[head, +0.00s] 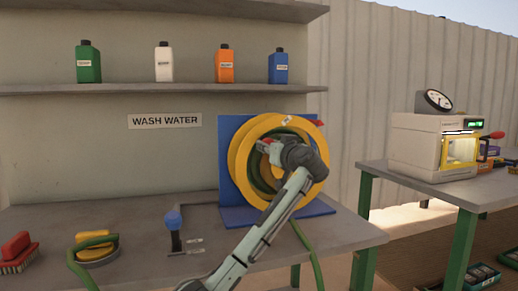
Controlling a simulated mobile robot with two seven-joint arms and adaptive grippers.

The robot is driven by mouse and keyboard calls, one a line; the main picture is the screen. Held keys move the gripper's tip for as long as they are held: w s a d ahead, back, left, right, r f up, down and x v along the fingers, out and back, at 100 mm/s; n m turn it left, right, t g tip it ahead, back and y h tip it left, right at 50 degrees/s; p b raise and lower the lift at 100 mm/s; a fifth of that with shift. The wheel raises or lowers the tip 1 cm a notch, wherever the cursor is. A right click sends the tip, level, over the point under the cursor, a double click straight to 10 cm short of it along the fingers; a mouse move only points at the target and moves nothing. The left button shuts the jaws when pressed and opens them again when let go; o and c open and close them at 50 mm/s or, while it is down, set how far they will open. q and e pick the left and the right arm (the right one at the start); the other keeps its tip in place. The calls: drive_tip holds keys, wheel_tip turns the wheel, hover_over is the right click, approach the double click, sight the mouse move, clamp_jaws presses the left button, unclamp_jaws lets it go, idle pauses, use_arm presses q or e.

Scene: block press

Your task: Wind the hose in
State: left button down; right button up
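The hose reel has yellow rims (236,158) and stands on a blue back plate and base (238,216) on the bench. Green hose (312,258) hangs from the reel's lower right down past the bench front. Some green hose also shows inside the reel. The wrist hides much of the reel's centre and right side, so I cannot tell whether the fingers are closed on a crank handle. My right gripper is not in view.
On the bench stand a red brush (16,250), a yellow item with a green loop (95,246) and a blue-topped lever (173,228). Several bottles line the shelf (180,89). A second table (440,187) at right carries a white machine (425,145) and a gauge (437,100).

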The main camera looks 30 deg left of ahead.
use_arm(q)
drive_tip(key=w+d+m, duration=0.1)
drive_tip(key=w+r+m, duration=0.1)
drive_tip(key=m, duration=0.1)
drive_tip(key=w+d+r+m+p, duration=0.1)
drive_tip(key=shift+d+r+m, duration=0.25)
drive_tip(key=shift+d+m, duration=0.05)
drive_tip(key=shift+m, duration=0.1)
drive_tip(key=shift+w+d+r+m+t, duration=0.2)
drive_tip(key=shift+w+d+m, duration=0.5)
drive_tip(key=shift+m, duration=0.3)
drive_tip(key=shift+w+d+r+m+t, duration=0.15)
drive_tip(key=shift+w+d+m, duration=0.5)
drive_tip(key=shift+m, duration=0.35)
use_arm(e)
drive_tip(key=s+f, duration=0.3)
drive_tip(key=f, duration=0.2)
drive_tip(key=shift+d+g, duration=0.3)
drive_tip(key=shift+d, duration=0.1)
use_arm(q)
drive_tip(key=shift+a, duration=0.1)
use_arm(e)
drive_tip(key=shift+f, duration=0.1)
use_arm(q)
drive_tip(key=c, duration=1.1)
unclamp_jaws()
drive_tip(key=shift+w, duration=0.15)
drive_tip(key=shift+f, duration=0.1)
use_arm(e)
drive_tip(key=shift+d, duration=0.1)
